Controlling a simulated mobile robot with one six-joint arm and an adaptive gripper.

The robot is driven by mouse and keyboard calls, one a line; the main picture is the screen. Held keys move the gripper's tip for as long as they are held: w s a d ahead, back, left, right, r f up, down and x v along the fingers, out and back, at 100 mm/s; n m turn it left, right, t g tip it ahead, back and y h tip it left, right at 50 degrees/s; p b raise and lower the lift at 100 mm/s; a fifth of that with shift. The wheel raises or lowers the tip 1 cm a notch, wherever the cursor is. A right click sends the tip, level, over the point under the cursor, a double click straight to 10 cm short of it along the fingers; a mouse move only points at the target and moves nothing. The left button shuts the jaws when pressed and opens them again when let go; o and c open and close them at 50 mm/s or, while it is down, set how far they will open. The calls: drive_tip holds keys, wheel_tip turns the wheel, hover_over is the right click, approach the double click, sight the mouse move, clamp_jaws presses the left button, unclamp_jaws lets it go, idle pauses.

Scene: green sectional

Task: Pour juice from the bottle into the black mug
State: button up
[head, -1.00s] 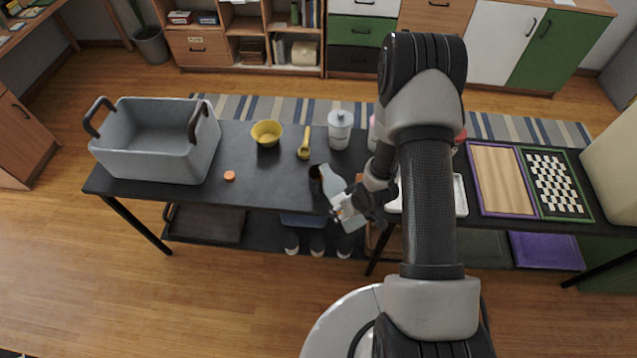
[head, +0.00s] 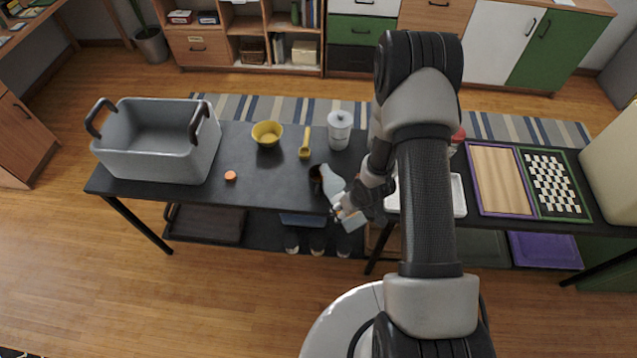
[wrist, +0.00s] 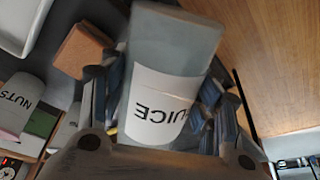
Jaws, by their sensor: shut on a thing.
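The pale blue-grey juice bottle (head: 334,184) is tilted at the front edge of the dark table, its narrow end up and left beside the black mug (head: 315,176). Whether its mouth is over the mug's opening cannot be told, and no stream of juice is visible. My gripper (head: 347,208) is shut around the bottle. In the wrist view the bottle (wrist: 172,50) sits between my fingers (wrist: 165,108), with its white JUICE label upside down. The mug is dark and partly hidden by the bottle. An orange cap (head: 230,176) lies on the table to the left.
A grey basket (head: 155,165) stands at the table's left end. A yellow bowl (head: 267,133), a yellow utensil (head: 305,148) and a white canister (head: 340,128) stand behind the mug. A NUTS container (wrist: 22,100) shows in the wrist view.

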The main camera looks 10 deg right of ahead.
drive_tip(key=shift+s+r+g+p, duration=0.1)
drive_tip(key=shift+r+g+p, duration=0.6)
drive_tip(key=shift+p, duration=1.15)
idle(0.8)
drive_tip(key=f+b, duration=0.1)
drive_tip(key=b, duration=0.1)
drive_tip(key=t+b, duration=0.1)
drive_tip(key=b, duration=0.1)
drive_tip(key=shift+w+f+b, duration=0.2)
drive_tip(key=shift+f+b, duration=0.1)
drive_tip(key=shift+f, duration=0.1)
drive_tip(key=t+b, duration=0.1)
drive_tip(key=b, duration=0.1)
drive_tip(key=f+t+b, duration=0.1)
drive_tip(key=shift+w+y+b, duration=0.3)
drive_tip(key=shift+b, duration=0.1)
drive_tip(key=shift+w+a+r+t, duration=0.1)
drive_tip(key=shift+r+t, duration=0.05)
drive_tip(key=shift+t, duration=0.15)
